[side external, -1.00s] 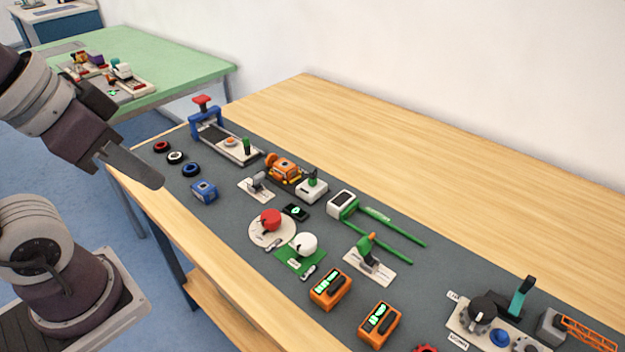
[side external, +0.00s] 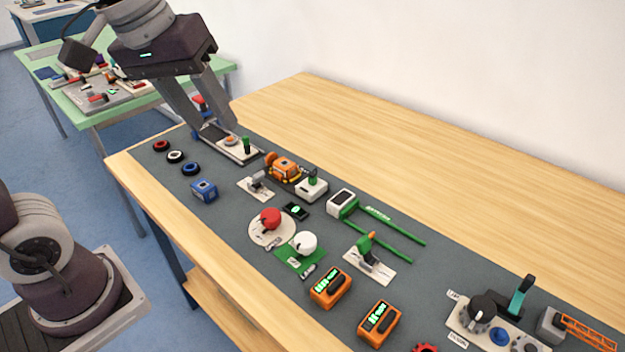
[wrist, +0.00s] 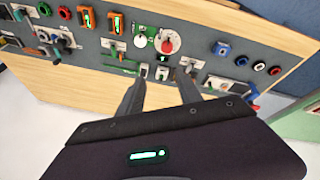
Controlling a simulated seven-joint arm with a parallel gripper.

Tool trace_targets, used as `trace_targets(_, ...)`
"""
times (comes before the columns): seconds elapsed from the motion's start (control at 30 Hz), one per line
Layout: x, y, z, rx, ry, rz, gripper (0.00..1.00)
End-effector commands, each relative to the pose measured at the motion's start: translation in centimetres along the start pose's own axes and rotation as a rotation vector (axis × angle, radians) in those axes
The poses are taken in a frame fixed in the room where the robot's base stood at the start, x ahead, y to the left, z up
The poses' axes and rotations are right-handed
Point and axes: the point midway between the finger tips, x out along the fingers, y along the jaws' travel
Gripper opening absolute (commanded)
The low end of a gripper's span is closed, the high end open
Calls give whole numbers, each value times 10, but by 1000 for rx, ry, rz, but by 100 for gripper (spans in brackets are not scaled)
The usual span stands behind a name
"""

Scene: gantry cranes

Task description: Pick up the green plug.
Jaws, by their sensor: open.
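A small green upright cylinder (side external: 246,144), which looks like a green plug, stands at the right end of a pale base plate (side external: 233,154). A second green piece (side external: 312,175) stands on a white box (side external: 311,190) further right, so I cannot be sure which one is the plug. My gripper (side external: 212,125) is open and empty. In the side view its fingers overlap the blue gantry frame, left of the first green cylinder and apparently above the mat.
A blue box (side external: 203,191), an orange machine (side external: 283,169), a red knob (side external: 270,218) and a white knob (side external: 305,243) stand on the grey mat. Orange boxes (side external: 329,288) sit near the front. The wooden table (side external: 420,160) behind the mat is bare.

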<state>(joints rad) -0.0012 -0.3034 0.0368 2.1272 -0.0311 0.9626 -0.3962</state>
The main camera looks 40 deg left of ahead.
Motion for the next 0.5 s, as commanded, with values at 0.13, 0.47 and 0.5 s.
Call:
trace_targets(0.13, 61, 30, -88, -394, -108, -79, 42)
trace_targets(0.47, 247, 44, -170, -1042, -181, -305, 42)
trace_targets(0.5, 258, 43, -171, -1073, -180, -317, 42)
